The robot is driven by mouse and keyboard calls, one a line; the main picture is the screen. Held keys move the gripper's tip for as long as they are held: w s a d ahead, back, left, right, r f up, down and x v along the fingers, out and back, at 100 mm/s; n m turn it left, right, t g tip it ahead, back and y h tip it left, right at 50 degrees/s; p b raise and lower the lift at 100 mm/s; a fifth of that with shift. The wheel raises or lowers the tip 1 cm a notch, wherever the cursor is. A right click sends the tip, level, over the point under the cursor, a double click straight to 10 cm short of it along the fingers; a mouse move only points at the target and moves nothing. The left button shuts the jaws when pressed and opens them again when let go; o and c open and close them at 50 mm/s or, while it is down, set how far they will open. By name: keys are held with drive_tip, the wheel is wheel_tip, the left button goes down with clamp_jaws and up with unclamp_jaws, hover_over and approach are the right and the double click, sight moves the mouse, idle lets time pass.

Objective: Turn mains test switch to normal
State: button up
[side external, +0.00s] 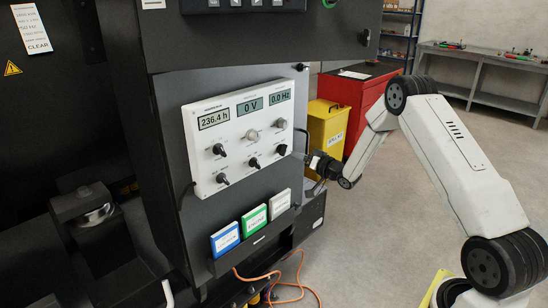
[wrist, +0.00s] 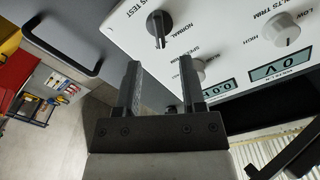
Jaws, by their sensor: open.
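The mains test switch (wrist: 158,25) is a black knob on the white control panel (side external: 203,196). In the wrist view it sits beyond my fingertips, between the cut-off "TEST" label and the "NORMAL" label. In the side view the switch (side external: 281,149) is the lower right knob. A pale mark shows at its lower end in the wrist view; which setting it points to is unclear. My gripper (wrist: 160,62) is open and empty, its fingers apart and short of the knob. In the side view my gripper (side external: 303,158) is just right of the panel.
Other knobs include the trim knob (wrist: 289,29) and a partly hidden one (wrist: 200,68) behind my right finger. A dark handle (wrist: 62,50) stands out beside the panel. Coloured cards (side external: 253,218) sit below it. A yellow bin (side external: 327,128) and red cabinet (side external: 362,95) stand behind.

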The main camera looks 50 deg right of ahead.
sight(286, 150)
drive_tip(key=shift+w, duration=2.95)
clamp_jaws()
